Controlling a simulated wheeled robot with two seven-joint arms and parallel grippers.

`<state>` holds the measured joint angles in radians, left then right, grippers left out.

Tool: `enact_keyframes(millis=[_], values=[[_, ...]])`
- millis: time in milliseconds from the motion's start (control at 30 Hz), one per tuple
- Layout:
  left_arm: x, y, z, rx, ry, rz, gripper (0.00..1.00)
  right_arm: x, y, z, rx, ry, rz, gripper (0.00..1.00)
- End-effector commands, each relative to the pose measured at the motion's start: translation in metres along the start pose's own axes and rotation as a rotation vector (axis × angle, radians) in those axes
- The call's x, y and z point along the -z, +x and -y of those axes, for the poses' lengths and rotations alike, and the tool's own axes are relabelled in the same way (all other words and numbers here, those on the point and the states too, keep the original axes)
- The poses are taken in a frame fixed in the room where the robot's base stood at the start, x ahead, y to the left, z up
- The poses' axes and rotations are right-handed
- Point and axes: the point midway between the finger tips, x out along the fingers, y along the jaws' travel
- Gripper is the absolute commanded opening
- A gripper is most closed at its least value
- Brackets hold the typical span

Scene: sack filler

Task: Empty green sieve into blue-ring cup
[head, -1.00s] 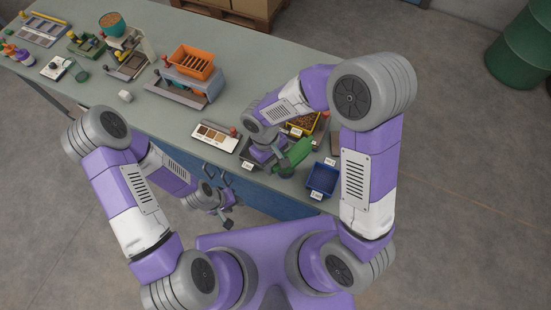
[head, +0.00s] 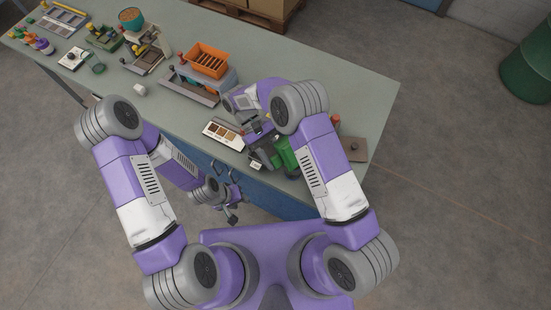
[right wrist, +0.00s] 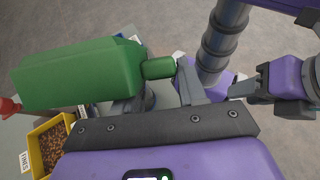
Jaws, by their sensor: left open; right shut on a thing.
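My right gripper (right wrist: 176,72) is shut on the short handle of a green scoop-like vessel, which I take for the green sieve (right wrist: 80,75). It lies sideways in the right wrist view, with its inside hidden. In the head view the green sieve (head: 288,160) shows over the front edge of the bench, partly covered by my right arm. My left gripper (head: 231,208) is open and empty, low in front of the bench. I cannot make out a cup with a blue ring; a small white cup-like thing (head: 139,90) stands on the bench to the left.
A yellow bin (right wrist: 35,147) of brown grains sits below the sieve in the right wrist view. A swatch card (head: 222,135), an orange basket (head: 208,60) on a grey stand and a brown board (head: 353,149) are on the bench (head: 340,90). The bench's far right is clear.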

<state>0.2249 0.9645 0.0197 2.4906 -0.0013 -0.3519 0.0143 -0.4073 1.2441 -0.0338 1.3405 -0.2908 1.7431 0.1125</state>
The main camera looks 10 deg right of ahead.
Motion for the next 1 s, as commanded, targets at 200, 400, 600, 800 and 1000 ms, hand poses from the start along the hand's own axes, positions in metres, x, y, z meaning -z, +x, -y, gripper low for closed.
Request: enact_keyframes(millis=[200,400,600,800,1000], values=[[0.000,0.008,0.003,0.000,0.000,0.000,0.43,0.003,-0.001,0.000,-0.001,0.002,0.059,0.08],[0.000,0.008,0.003,0.000,0.000,0.000,0.43,0.002,-0.002,0.000,-0.001,0.001,0.067,0.08],[0.000,0.008,0.003,0.000,0.000,0.000,0.43,0.002,-0.002,0.000,-0.001,0.001,0.066,0.08],[0.000,0.008,0.003,0.000,0.000,0.000,0.43,0.002,-0.002,0.000,-0.001,0.001,0.065,0.08],[0.000,-0.007,-0.003,0.000,0.000,0.000,0.43,-0.009,-0.009,0.000,-0.001,0.001,-0.045,0.08]])
